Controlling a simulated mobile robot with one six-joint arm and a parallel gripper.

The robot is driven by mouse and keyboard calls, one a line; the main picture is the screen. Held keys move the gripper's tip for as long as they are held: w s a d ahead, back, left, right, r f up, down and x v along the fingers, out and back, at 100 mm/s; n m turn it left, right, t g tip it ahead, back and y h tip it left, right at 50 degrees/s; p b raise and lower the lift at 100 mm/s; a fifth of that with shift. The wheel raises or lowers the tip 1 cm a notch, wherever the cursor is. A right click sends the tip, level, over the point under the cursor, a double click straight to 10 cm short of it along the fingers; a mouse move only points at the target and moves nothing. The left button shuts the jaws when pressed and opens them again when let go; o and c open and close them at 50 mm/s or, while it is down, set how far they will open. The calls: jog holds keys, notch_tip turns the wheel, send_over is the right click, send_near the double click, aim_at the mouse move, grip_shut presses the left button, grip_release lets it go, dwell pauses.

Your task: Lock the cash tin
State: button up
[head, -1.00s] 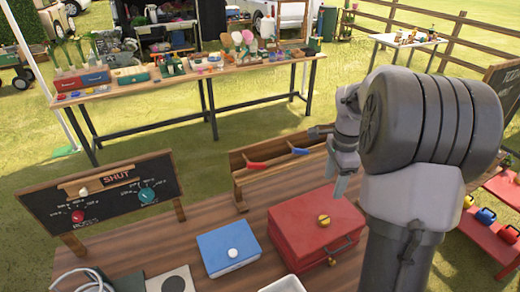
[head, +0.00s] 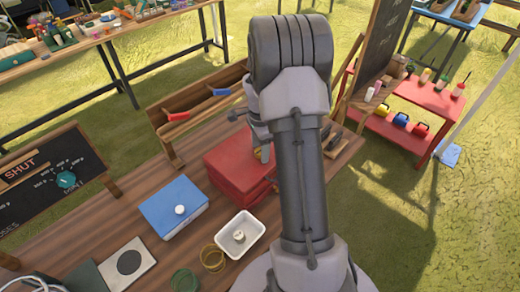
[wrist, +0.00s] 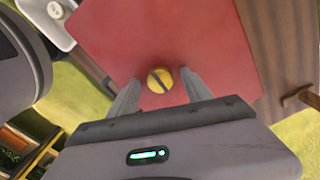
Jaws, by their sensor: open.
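A round yellow knob (wrist: 160,80) with a dark slot is on the lid; the slot runs at a slant in the wrist view. My gripper (wrist: 161,82) is open over the lid, one finger on each side of the knob. I cannot tell whether the fingers touch it. In the head view my gripper (head: 264,153) is over the tin, and the knob is hidden.
A blue box (head: 174,206) with a white knob stands left of the tin. A white tray (head: 240,235) is in front of it. A wooden rack (head: 205,107) stands behind. A chalkboard (head: 50,180) is at the left, and a red shelf (head: 395,130) is at the right.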

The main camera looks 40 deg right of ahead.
grip_shut()
jog(key=shift+r+n, duration=0.1)
jog(key=shift+n, duration=0.3)
jog(key=n+p, duration=0.1)
jog(key=n, duration=0.3)
jog(key=n+p, duration=0.1)
jog(key=n, duration=0.3)
jog(key=n+p, duration=0.1)
jog(key=n, duration=0.4)
jog(key=shift+n+p, duration=0.5)
jog(key=shift+n, duration=1.7)
